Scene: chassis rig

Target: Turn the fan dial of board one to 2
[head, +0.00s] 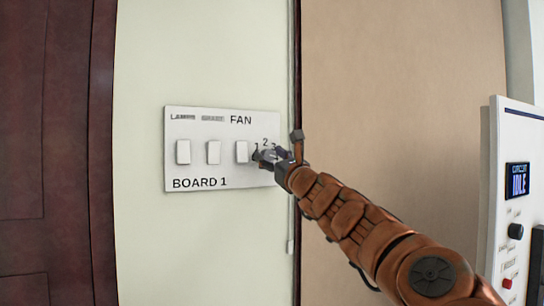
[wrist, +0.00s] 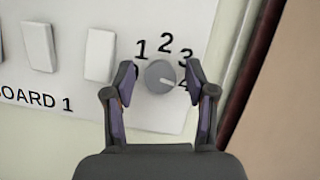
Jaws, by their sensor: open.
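Board one (head: 200,150) is a white wall panel labelled BOARD 1, with FAN printed at its upper right. Its fan dial (wrist: 160,76) is a round grey knob with numbers 1 to 4 around it. The pale mark on the knob points right and slightly down, toward the 4. My gripper (wrist: 160,67) is open, with one finger at the left of the knob and one at its right. I cannot tell whether either finger touches it. In the head view my gripper (head: 269,155) covers the knob and part of the numbers.
Several white rocker switches (head: 213,152) sit left of the dial, the nearest (wrist: 100,54) close to my left finger. A dark vertical frame edge (wrist: 255,75) is right of the board. A white unit (head: 515,200) with an IDLE screen stands at the far right.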

